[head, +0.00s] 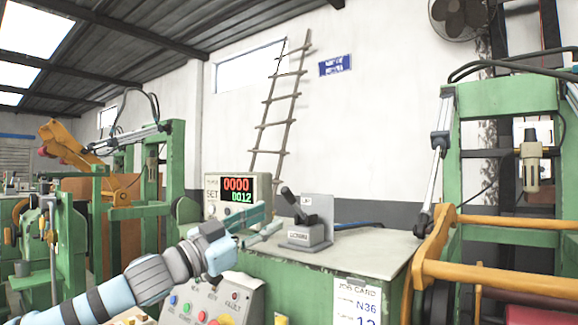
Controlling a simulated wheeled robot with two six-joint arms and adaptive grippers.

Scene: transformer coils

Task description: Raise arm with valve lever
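The valve lever (289,196) is a black handle with a dark knob. It tilts up to the left from a grey valve block (305,237) with an upright grey plate behind it. The valve stands on a green cabinet with a pale top (375,245). My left gripper (276,215) comes in from the lower left, just left of the valve. Its two fingers look spread and empty, apart from the lever. An orange arm (438,250) sits low at the right on a green frame (505,100) with a pneumatic cylinder (437,165). My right gripper is out of view.
A counter box (238,190) with red and green digits stands behind my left gripper. A button panel (215,305) is below it. A job card (360,300) hangs on the cabinet front. The cabinet top right of the valve is mostly clear.

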